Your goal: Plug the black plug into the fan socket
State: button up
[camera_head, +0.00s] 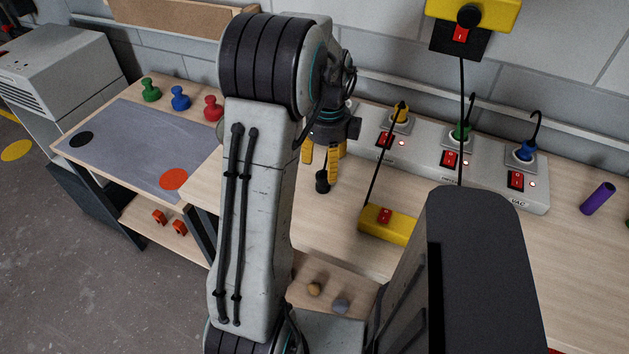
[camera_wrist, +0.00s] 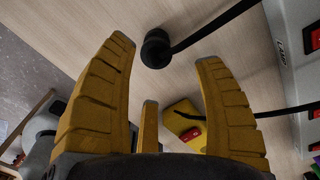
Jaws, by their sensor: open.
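The black plug (camera_head: 322,182) is a small dark round piece just below my gripper (camera_head: 320,165) in the head view. In the wrist view the black plug (camera_wrist: 155,50) appears between and slightly beyond the yellow fingertips, its cable running up right. The fingers are open and do not visibly touch it. A white power strip (camera_head: 415,163) lies along the back of the bench, with yellow, green and blue plugs in its visible sockets. Labels are mostly unreadable; one reads VAC, and one in the wrist view looks like LAMP. I cannot tell which socket is the fan's; my arm hides the strip's left end.
A yellow switch box (camera_head: 388,224) lies on the bench, cabled to the yellow plug. Another yellow box (camera_head: 473,12) is at the wall.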

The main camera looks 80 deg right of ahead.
aim_at(323, 175)
dwell(0.4)
jog(key=shift+f, duration=1.1)
jog(key=shift+f, duration=0.1)
jog(key=shift+w+f+p, duration=0.15)
jog(key=shift+f+p, duration=0.1)
jog(key=shift+f, duration=1)
jog(key=shift+w+f+p, duration=0.15)
jog(key=shift+f+p, duration=0.05)
jog(key=shift+f, duration=1.05)
jog(key=shift+o, duration=0.2)
jog(key=c, duration=1.3)
